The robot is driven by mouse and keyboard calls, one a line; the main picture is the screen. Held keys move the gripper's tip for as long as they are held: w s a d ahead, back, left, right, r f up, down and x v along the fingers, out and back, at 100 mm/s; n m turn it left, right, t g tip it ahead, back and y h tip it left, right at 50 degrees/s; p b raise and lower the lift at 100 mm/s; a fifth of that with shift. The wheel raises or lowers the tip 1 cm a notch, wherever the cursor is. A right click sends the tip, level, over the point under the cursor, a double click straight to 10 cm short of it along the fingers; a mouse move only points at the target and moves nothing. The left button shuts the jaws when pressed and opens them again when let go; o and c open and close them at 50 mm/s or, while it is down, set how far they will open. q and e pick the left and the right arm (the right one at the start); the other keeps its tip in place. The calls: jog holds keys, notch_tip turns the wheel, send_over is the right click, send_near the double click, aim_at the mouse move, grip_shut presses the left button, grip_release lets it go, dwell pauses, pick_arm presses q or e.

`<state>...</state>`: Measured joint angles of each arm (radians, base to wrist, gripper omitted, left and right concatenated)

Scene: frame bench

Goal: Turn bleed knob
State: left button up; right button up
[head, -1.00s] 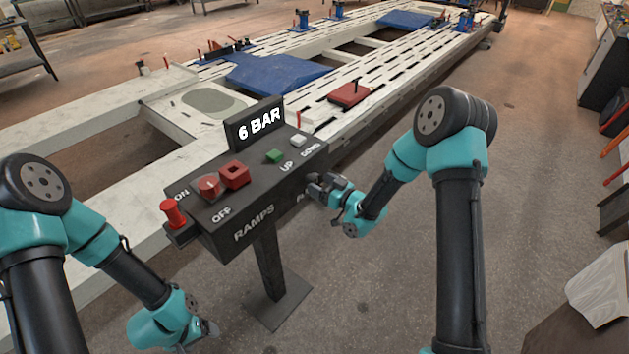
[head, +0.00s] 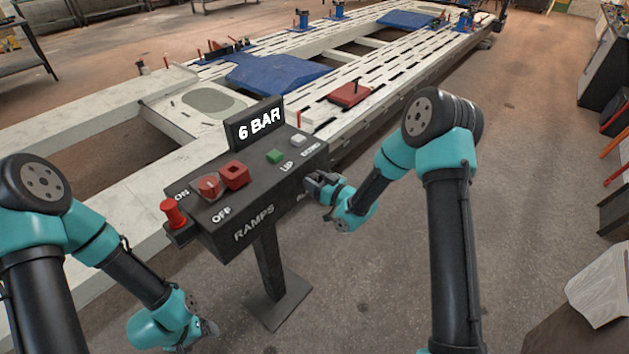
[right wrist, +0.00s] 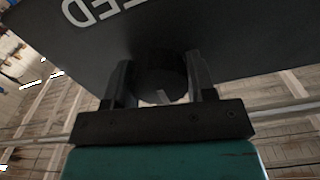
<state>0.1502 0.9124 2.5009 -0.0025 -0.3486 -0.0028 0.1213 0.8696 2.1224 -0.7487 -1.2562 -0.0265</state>
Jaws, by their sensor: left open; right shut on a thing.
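The dark control box (head: 265,190) stands on a post and carries a sign reading 6 BAR (head: 259,124). In the right wrist view the box face (right wrist: 220,35) shows part of a label ending in "ED". A dark round bleed knob (right wrist: 160,82) sits between the fingers of my right gripper (right wrist: 160,90), which is shut on it. In the head view my right gripper (head: 318,186) is at the box's right end and hides the knob. My left gripper (head: 210,328) is low at the left, open, apart from the box; its fingers are hard to make out.
The long frame bench (head: 330,120) lies behind.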

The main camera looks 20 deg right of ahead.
jog(key=shift+c, duration=0.9)
jog(key=shift+n, duration=0.5)
jog(key=n, duration=0.2)
jog(key=shift+n, duration=0.3)
jog(key=n, duration=0.4)
jog(key=shift+n, duration=0.3)
jog(key=n, duration=0.4)
jog(key=shift+n, duration=0.3)
jog(key=shift+f+n, duration=0.1)
jog(key=shift+n, duration=1.9)
